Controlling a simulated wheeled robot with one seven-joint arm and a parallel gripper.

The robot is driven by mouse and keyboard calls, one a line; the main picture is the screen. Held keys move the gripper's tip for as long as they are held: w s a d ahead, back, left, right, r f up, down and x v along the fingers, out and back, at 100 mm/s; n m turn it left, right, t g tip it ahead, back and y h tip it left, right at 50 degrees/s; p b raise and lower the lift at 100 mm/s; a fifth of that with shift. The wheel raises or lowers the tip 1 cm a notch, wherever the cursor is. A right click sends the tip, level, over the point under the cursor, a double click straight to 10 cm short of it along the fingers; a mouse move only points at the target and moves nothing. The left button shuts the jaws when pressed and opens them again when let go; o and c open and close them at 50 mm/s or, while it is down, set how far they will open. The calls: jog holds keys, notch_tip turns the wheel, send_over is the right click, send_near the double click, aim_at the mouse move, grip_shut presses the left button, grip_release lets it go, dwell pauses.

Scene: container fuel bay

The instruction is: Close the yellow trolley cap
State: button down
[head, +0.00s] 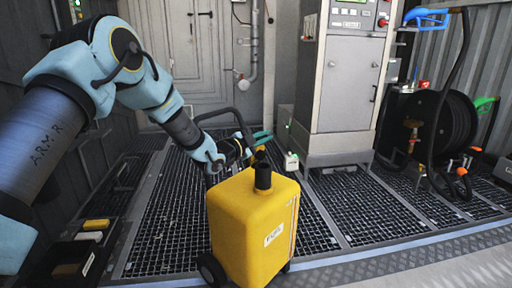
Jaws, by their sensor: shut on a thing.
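The yellow trolley (235,222) stands upright on the grating in the middle of the head view. A black filler neck (262,180) rises from its top; I cannot see clearly into its mouth. My gripper (257,146) is just above and behind the neck, with a teal finger showing. It is shut on a small dark thing that looks like the trolley cap (260,155). The cap is near the neck's top; I cannot tell if they touch.
A grey pump cabinet (345,85) stands behind to the right. A black hose reel (450,122) is at the far right, with a blue nozzle (428,17) above. A low tray (85,255) with small items lies at the lower left. Grating right of the trolley is clear.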

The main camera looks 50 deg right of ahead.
jog(key=s+f+m+b, duration=0.4)
jog(key=s+m+b, duration=0.1)
jog(key=b, duration=0.5)
jog(key=shift+a+f+m, duration=0.2)
jog(key=shift+f+m, duration=0.2)
jog(key=shift+m, duration=0.3)
jog(key=c, duration=1.6)
grip_release()
jog(key=shift+s+d+m+b, duration=0.1)
jog(key=shift+s+m+b, duration=0.05)
jog(key=shift+m+b, duration=0.2)
jog(key=c, duration=1.4)
grip_release()
jog(key=shift+w+r+p, duration=0.3)
jog(key=shift+p, duration=0.1)
jog(key=o, duration=0.4)
jog(key=shift+w+d+r, duration=0.2)
jog(key=shift+w+d, duration=0.05)
jog(key=shift+d, duration=0.1)
jog(key=shift+o, duration=0.4)
jog(key=shift+w+d, duration=0.45)
jog(key=shift+d, duration=0.05)
jog(key=shift+w+a, duration=0.25)
jog(key=shift+a, duration=0.15)
jog(key=s+a+p, duration=0.1)
jog(key=a, duration=1)
jog(key=shift+r, duration=0.2)
